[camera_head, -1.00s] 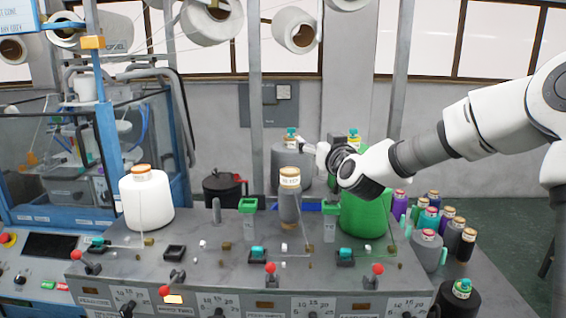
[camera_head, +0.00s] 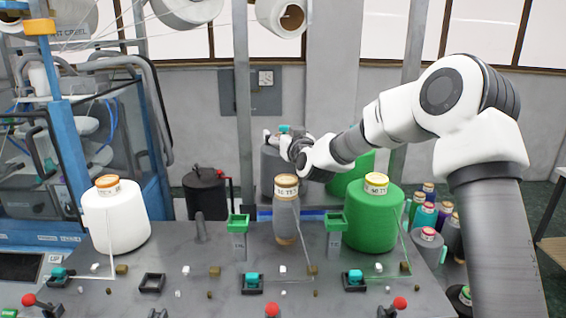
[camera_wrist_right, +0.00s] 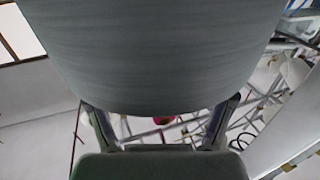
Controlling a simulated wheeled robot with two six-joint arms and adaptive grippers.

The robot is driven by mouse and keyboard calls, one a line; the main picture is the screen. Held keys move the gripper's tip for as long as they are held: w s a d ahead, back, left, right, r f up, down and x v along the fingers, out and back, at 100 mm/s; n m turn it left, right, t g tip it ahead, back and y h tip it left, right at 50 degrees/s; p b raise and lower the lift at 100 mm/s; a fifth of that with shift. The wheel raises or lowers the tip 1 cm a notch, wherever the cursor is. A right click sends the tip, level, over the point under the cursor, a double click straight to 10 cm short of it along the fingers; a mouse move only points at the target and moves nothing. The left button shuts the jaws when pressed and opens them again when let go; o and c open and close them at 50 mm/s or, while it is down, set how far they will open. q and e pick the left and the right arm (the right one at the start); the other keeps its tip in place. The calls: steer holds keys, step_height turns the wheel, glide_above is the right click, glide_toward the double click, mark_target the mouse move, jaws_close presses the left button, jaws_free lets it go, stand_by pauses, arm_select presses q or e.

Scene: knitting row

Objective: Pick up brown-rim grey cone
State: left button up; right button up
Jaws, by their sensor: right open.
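A slim grey cone (camera_head: 286,220) with a tan-brown rim stands upright in the middle of the machine top. Behind it is a wider grey cone (camera_head: 270,172) with a teal piece on top, partly hidden by the slim cone and my right gripper. My right gripper (camera_head: 272,138) is at the upper part of this rear cone, coming from the right. In the right wrist view a large grey cone body (camera_wrist_right: 160,55) fills the top, and the open fingers (camera_wrist_right: 160,103) show on either side of its lower edge. I cannot tell whether they touch it. My left gripper is out of view.
A green cone (camera_head: 372,222) stands to the right, with another green one behind under my arm. A white cone (camera_head: 115,220) stands at left. Green-topped posts (camera_head: 238,228) flank the slim cone. Several small coloured cones (camera_head: 428,215) crowd the right side.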

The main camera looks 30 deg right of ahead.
steer(key=shift+s+r, duration=0.15)
steer(key=shift+s, duration=0.15)
steer(key=shift+c, duration=0.7)
steer(key=shift+s+a+r, duration=0.1)
steer(key=shift+s+r, duration=0.05)
steer(key=shift+s, duration=0.05)
steer(key=c, duration=0.6)
jaws_close()
steer(key=shift+w, duration=0.15)
